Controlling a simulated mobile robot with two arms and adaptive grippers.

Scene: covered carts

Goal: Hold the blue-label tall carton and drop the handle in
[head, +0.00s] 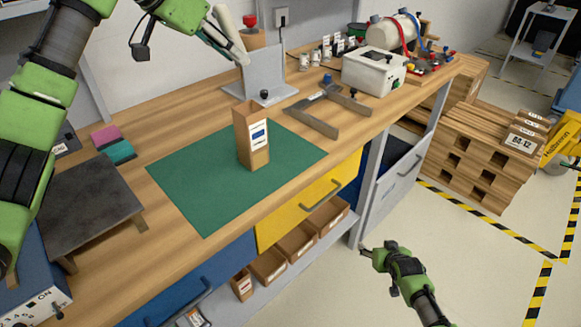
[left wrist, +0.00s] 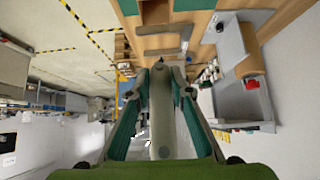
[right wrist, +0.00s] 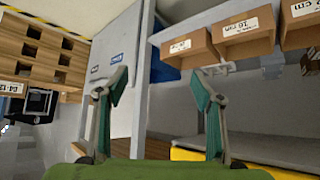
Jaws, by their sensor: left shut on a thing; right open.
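The tall carton (head: 251,140) with a blue label stands upright on the green mat (head: 190,195). Its top looks open; its inside is mostly hidden. My left gripper (head: 218,42) is high over the back of the bench, shut on a long pale grey-green handle (head: 231,34), held tilted in the air apart from the carton. The handle (left wrist: 163,115) runs lengthwise between the fingers in the left wrist view. My right gripper (head: 380,255) is open and empty, low in front of the bench beyond its front edge. In the right wrist view its fingers (right wrist: 160,95) are spread.
A grey stand (head: 265,75) and a metal square (head: 325,115) lie behind the mat. A white box (head: 373,72) is at the back right. A dark raised plate (head: 90,205) is at the left. Parts bins (head: 295,245) sit under the bench. Wooden pallets (head: 480,150) stand to the right.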

